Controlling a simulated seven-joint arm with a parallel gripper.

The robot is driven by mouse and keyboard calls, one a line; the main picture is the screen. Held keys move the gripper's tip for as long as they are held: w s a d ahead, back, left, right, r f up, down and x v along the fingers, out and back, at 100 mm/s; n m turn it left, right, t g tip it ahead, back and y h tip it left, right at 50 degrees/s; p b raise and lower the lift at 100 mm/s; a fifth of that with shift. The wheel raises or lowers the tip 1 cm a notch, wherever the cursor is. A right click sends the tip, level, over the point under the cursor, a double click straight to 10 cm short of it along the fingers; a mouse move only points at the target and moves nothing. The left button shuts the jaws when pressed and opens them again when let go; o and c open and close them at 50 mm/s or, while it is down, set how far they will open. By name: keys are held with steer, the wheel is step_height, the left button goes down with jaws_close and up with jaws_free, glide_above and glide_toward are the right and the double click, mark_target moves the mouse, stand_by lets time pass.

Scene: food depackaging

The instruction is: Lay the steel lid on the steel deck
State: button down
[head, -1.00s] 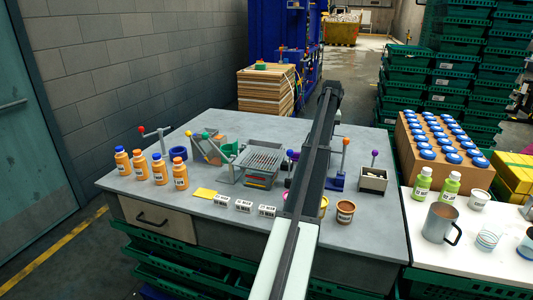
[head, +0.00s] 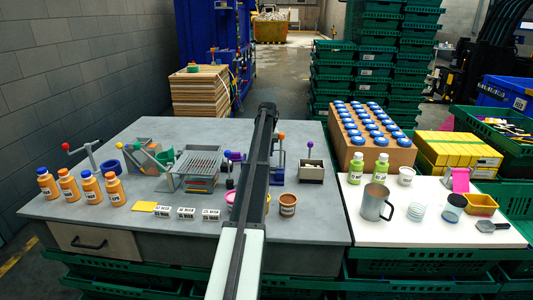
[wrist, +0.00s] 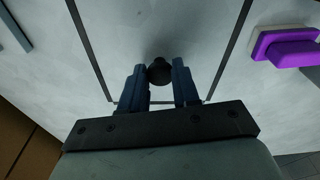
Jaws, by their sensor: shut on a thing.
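My gripper (wrist: 160,76) is shut on a round black knob in the wrist view. Around and beyond the knob lies a flat grey panel bounded by thin dark lines, which looks like the steel lid (wrist: 165,28). The grey surface outside those lines looks like the steel deck (wrist: 272,92), the bench's top, which also shows in the head view (head: 205,130). I cannot tell whether the lid touches the deck or hangs just above it. In the head view my arm hides the gripper and the lid.
A purple-handled piece (wrist: 290,47) is to the right of the lid. A slotted rack (head: 200,160), orange bottles (head: 88,187), white labelled blocks (head: 187,213) and a brown tub (head: 287,204) stand on the bench. A white table (head: 430,225) with a steel mug (head: 375,202) adjoins right.

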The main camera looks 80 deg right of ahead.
steer(key=shift+f, duration=0.25)
steer(key=shift+f, duration=0.1)
steer(key=c, duration=0.8)
jaws_free()
steer(key=r, duration=0.4)
steer(key=a+r, duration=0.1)
steer(key=r, duration=0.7)
steer(key=shift+s+a, duration=0.15)
steer(key=shift+a, duration=0.05)
